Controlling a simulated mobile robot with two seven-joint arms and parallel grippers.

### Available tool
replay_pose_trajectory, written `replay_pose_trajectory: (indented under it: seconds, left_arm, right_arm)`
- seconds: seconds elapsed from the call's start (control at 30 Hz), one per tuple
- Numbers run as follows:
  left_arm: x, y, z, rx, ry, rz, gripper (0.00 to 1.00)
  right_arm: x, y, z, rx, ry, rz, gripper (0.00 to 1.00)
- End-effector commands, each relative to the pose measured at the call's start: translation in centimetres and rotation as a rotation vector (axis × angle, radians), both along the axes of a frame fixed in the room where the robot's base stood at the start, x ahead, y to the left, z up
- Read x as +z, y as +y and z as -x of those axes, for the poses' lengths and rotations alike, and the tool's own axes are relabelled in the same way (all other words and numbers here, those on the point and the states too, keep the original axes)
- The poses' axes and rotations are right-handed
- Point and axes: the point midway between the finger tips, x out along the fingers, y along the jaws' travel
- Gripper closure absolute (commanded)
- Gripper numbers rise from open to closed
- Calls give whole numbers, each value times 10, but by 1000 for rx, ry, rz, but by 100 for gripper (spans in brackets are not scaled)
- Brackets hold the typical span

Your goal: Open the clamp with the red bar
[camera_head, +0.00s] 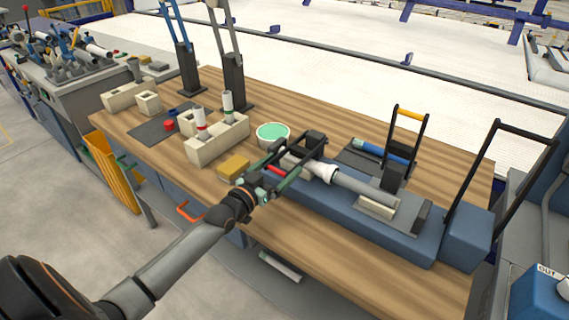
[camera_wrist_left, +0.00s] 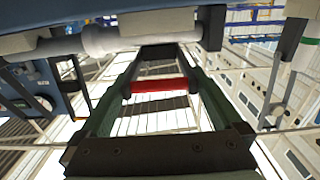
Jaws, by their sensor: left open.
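The red bar (camera_head: 277,171) belongs to a dark clamp (camera_head: 312,145) at the left end of the long blue fixture. The clamp's frame lies low, beside a white pipe fitting (camera_head: 325,172). My left gripper (camera_head: 272,180) is open at the red bar, its arm reaching in from the lower left. In the left wrist view the red bar (camera_wrist_left: 158,85) crosses between my green-sided fingers; I cannot tell whether they touch it. The gripper partly hides the clamp in the head view. My right gripper is not in view.
A grey pipe (camera_head: 365,190) lies along the blue fixture (camera_head: 360,225). An upright orange-bar clamp (camera_head: 410,115) and a tall black handle (camera_head: 525,135) stand at the right. A green-topped bowl (camera_head: 273,133), yellow block (camera_head: 234,166) and cream pipe holder (camera_head: 218,138) are near the gripper.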

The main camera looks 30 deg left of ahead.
Motion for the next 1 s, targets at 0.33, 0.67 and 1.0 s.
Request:
replay_pose_trajectory:
  seconds: [0.33, 0.67, 1.0]
  left_arm:
    - [0, -2, -20, 0, 0, 1, 0]
    - [0, -2, -20, 0, 0, 0, 12]
    - [0, -1, -20, 0, 0, 0, 51]
  right_arm:
    - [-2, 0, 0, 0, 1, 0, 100]
    - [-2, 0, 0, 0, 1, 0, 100]
    - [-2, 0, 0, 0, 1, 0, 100]
